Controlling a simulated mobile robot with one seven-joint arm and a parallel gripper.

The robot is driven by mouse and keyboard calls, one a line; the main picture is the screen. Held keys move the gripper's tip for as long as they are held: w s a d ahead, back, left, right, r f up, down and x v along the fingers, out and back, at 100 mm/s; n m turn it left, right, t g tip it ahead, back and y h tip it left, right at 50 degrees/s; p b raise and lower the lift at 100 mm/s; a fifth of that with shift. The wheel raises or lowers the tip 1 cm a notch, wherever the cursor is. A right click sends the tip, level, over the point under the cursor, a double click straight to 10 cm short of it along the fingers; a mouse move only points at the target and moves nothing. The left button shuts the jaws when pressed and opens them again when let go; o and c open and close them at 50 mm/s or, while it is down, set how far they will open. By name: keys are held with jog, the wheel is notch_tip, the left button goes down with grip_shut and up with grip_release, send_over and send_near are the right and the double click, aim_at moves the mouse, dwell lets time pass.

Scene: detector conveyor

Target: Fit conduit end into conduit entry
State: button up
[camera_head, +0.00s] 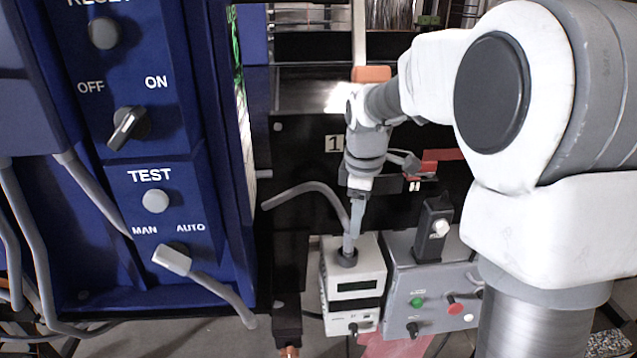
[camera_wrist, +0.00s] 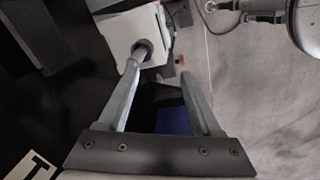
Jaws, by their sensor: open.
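The grey conduit (camera_head: 312,188) arches from the left of the white box (camera_head: 353,270) toward its top. Its end meets the dark round conduit entry (camera_head: 347,258) there and looks upright in it; how deep it sits I cannot tell. In the wrist view, the dark entry ring (camera_wrist: 142,50) shows near the left fingertip, with a grey piece going into it. My gripper (camera_head: 354,225) is just above the entry, pointing down. In the wrist view my gripper (camera_wrist: 160,70) has its fingers wide apart. The left finger partly hides the conduit end.
A grey control box (camera_head: 430,290) with buttons stands close on the right of the white box. A blue switch panel (camera_head: 160,180) fills the left, with grey cables (camera_head: 215,290) hanging from it. A black plate (camera_head: 300,150) rises behind my gripper.

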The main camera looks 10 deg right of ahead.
aim_at(349, 241)
jog(key=w+f+n+p, duration=0.1)
jog(key=w+f+n, duration=0.1)
jog(key=w+f, duration=0.1)
jog(key=w+f+n+g+p, duration=0.1)
jog(key=w+f+n, duration=0.1)
jog(key=w, duration=0.1)
jog(key=shift+f, duration=0.4)
jog(key=f, duration=0.2)
jog(key=f+p, duration=0.1)
jog(key=f, duration=0.4)
jog(key=shift+w+f, duration=0.3)
jog(key=shift+w, duration=0.05)
grip_shut()
